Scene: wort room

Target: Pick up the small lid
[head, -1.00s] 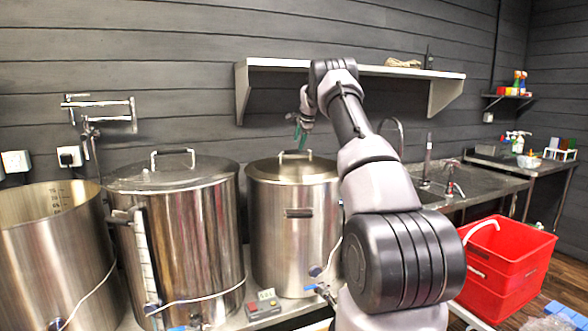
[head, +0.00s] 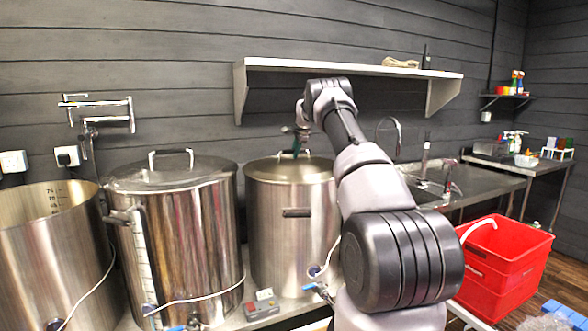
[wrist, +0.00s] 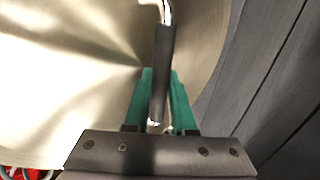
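My gripper (head: 297,152) points down over the lid in the head view. In the wrist view the fingers of my gripper (wrist: 161,72) stand close on both sides of the handle. I cannot tell whether they press on it or leave a thin gap.
A larger lidded kettle (head: 180,250) stands to the left, with an open kettle (head: 45,265) beyond it. A wall shelf (head: 350,70) hangs above my arm. A red crate (head: 507,275) and a sink counter (head: 490,180) are to the right.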

